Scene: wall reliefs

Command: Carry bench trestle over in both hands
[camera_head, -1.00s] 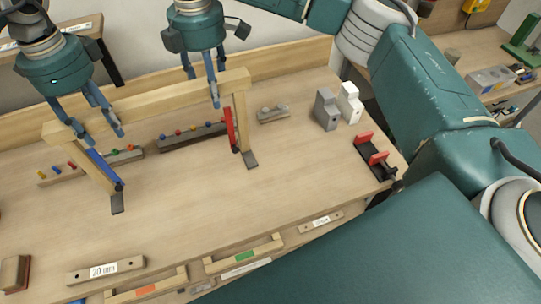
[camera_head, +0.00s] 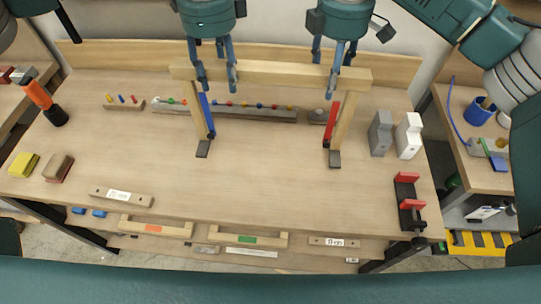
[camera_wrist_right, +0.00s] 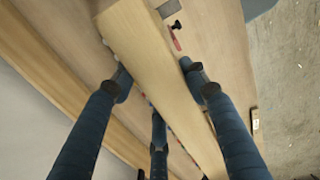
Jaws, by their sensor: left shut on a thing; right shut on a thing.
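The bench trestle (camera_head: 270,74) is a pale wooden beam on two splayed pairs of legs, one with a blue leg and one with a red leg, with dark feet. It is upright over the workbench (camera_head: 265,185), and I cannot tell whether its feet touch the top. My left gripper (camera_head: 217,80) is shut on the beam near its left end. My right gripper (camera_head: 335,74) is shut on the beam near its right end. In the right wrist view the beam (camera_wrist_right: 150,60) runs between the fingers of my right gripper (camera_wrist_right: 158,82).
A peg rail (camera_head: 250,115) lies behind the trestle. Grey (camera_head: 380,133) and white blocks (camera_head: 408,136) stand close to its right, with a red-jawed clamp (camera_head: 408,200) nearer the front. An orange-handled tool (camera_head: 42,98) and yellow block (camera_head: 23,165) are at left. The bench's middle front is clear.

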